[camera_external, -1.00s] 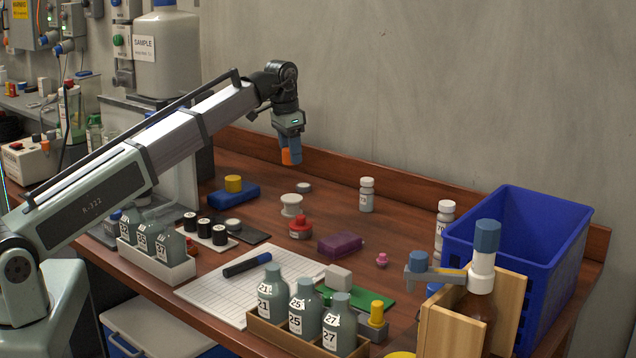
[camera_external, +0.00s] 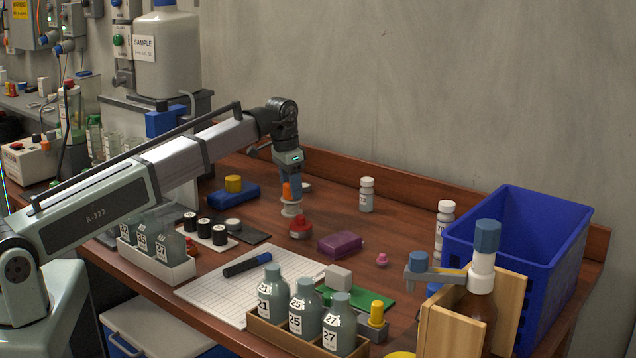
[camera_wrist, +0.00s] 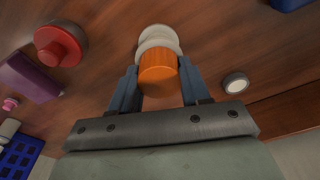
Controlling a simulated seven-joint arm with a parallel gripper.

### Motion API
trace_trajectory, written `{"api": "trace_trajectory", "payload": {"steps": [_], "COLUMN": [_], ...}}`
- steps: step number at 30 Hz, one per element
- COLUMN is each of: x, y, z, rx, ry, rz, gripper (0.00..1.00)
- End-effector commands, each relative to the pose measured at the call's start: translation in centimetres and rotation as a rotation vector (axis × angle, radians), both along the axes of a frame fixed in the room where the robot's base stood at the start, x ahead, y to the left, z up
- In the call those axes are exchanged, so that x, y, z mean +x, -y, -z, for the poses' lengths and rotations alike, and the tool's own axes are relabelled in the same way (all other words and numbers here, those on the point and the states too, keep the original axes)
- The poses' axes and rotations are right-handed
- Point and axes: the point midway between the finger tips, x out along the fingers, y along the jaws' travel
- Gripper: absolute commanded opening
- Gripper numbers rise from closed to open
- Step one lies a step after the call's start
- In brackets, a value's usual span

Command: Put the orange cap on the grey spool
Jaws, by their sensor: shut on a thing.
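The orange cap (camera_wrist: 158,72) is between the two blue fingers of my gripper (camera_wrist: 160,84) in the wrist view. My gripper (camera_external: 291,190) is shut on the orange cap (camera_external: 286,191), pointing down. The pale grey spool (camera_external: 291,208) stands on the wooden table directly under the cap. In the wrist view the spool (camera_wrist: 157,38) shows just beyond the cap, partly hidden by it. The cap is at the spool's top; I cannot tell whether they touch.
A red-topped grey piece (camera_external: 301,228) stands close to the spool, front right. A small grey disc (camera_external: 305,187) lies behind it. A blue block with a yellow knob (camera_external: 233,190) is to the left. A purple block (camera_external: 340,244) and white bottle (camera_external: 367,195) are to the right.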

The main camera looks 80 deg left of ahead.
Motion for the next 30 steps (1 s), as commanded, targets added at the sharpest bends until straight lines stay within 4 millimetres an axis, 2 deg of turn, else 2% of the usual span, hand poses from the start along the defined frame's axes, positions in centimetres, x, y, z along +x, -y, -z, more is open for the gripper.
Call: {"api": "trace_trajectory", "payload": {"steps": [7, 8, 15, 24, 30], "x": [0.0, 0.0, 0.0, 0.0, -0.1], "y": [0.0, 0.0, 0.0, 0.0, 0.0], "z": [0.3, 0.3, 0.3, 0.1, -1.7], "rx": [0.000, 0.000, 0.000, 0.000, 0.000], "ry": [-0.001, 0.000, 0.000, 0.000, 0.001], "rz": [0.000, 0.000, 0.000, 0.000, 0.000], "gripper": [0.19, 0.48, 0.71, 0.72, 0.72]}}
